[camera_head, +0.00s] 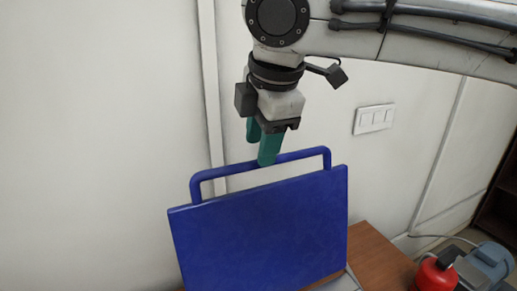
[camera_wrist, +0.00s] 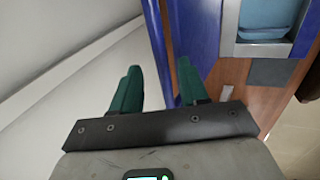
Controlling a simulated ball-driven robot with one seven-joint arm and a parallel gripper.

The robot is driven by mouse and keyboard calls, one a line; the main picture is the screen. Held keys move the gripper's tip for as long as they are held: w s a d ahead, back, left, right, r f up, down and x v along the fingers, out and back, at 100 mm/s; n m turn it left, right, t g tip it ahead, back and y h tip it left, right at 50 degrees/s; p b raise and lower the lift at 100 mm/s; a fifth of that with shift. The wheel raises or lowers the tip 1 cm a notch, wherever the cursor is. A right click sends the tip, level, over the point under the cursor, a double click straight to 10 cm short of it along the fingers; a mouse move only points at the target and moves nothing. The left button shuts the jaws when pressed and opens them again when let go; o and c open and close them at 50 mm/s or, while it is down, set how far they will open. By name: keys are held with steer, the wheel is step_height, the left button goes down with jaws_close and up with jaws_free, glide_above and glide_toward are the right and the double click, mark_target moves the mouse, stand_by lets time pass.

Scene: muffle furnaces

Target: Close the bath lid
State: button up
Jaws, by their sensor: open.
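The blue bath lid (camera_head: 260,230) stands raised, nearly upright, with its broad face toward the head camera. Its blue bar handle (camera_head: 215,174) runs along the top edge. My gripper (camera_head: 262,149) points down from above at the handle, its green fingers apart. One finger overlaps the bar in front; the other sits behind it. In the wrist view the fingers (camera_wrist: 160,85) are spread, and a blue strip of the handle (camera_wrist: 155,30) runs toward the gap between them. Contact cannot be told. The bath's light-blue inside (camera_wrist: 265,20) shows at the top right.
A wooden table (camera_head: 375,255) lies under the bath. A red container (camera_head: 435,275) and a grey-blue device (camera_head: 487,265) stand at the lower right. A pale wall with a white switch plate (camera_head: 374,119) is behind. The space left of the lid looks clear.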

mark_target(259, 186)
steer(key=shift+x, duration=1.65)
jaws_close()
steer(key=shift+d, duration=0.1)
